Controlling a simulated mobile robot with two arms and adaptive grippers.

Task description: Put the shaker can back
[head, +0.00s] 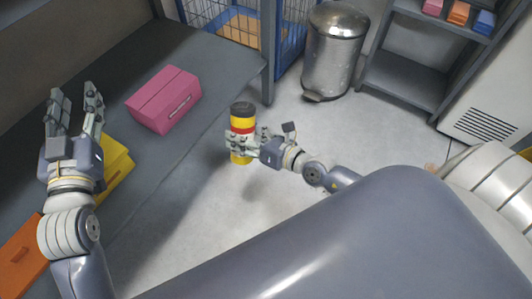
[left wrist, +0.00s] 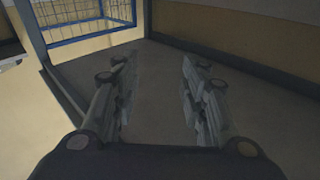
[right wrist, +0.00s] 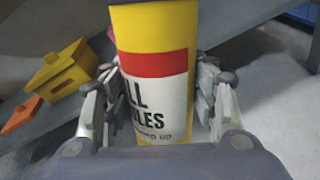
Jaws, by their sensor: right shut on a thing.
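The shaker can (head: 242,124) is yellow with a red band, a white label and a dark lid. It is upright in my right gripper (head: 256,143), over the open floor beside the bench. In the right wrist view the can (right wrist: 152,65) fills the space between the fingers of my right gripper (right wrist: 158,105), which is shut on it. My left gripper (head: 78,112) is open and empty above the bench on the left.
On the dark bench (head: 195,55) are a pink box (head: 164,99), a yellow box (head: 115,163) and an orange box (head: 22,256). A metal bin (head: 335,52) stands on the floor. A grey shelf rack (head: 405,78) holds small coloured boxes. A blue wire crate (head: 283,35) is behind the bench.

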